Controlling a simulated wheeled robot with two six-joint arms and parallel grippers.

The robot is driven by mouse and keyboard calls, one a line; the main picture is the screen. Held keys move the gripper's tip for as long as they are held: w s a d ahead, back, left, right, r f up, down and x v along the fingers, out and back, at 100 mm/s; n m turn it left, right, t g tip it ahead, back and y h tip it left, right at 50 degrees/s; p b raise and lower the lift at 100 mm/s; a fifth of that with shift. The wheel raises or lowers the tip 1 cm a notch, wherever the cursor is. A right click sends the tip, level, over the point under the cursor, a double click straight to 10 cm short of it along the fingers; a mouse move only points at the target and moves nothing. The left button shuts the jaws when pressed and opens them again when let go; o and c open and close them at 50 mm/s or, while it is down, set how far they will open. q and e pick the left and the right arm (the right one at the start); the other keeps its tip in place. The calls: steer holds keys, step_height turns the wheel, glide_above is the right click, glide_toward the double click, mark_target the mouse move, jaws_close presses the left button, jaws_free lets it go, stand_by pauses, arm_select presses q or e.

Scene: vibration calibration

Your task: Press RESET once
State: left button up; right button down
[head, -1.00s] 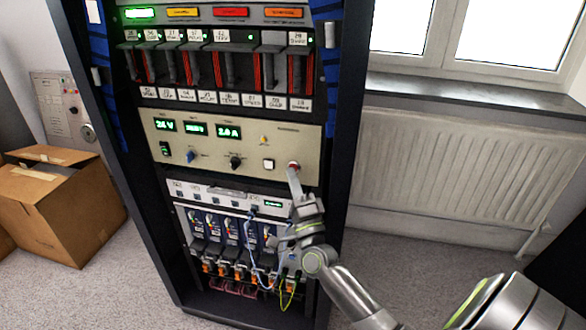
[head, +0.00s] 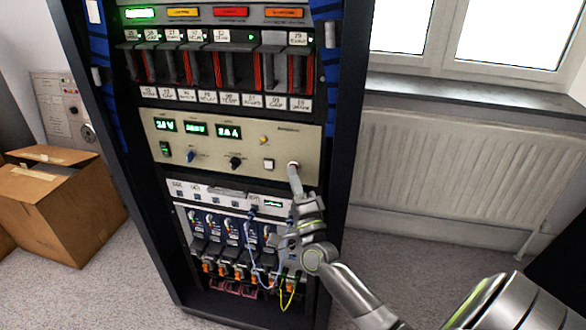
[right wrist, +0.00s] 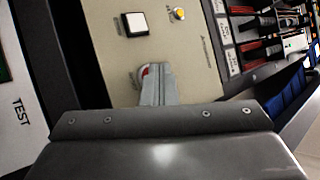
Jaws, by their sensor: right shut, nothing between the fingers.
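The beige power panel (head: 215,128) in the rack carries a white square button (head: 268,164) and a red button beside it at its lower right. My right gripper (head: 294,170) is shut and empty, its fingertips at the red button and mostly covering it. In the right wrist view a sliver of the red button (right wrist: 145,70) shows at the left of the shut fingertips (right wrist: 156,70); whether they touch it or it is pushed in, I cannot tell. The white button (right wrist: 134,23) is apart from the fingers. No RESET lettering is readable. My left gripper is out of view.
A blue knob (head: 190,156), a black knob (head: 236,162) and a yellow indicator (head: 264,140) share the panel. Below are modules with cables (head: 245,260). A radiator (head: 440,170) stands to the right, a cardboard box (head: 70,215) to the left. A TEST label (right wrist: 20,112) shows in the wrist view.

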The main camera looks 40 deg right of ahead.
steer(key=shift+s+a, duration=0.55)
steer(key=shift+a, duration=0.05)
steer(key=shift+a, duration=0.1)
steer(key=s+a, duration=0.3)
steer(key=shift+s+a, duration=0.1)
steer(key=shift+a, duration=0.2)
stand_by(0.9)
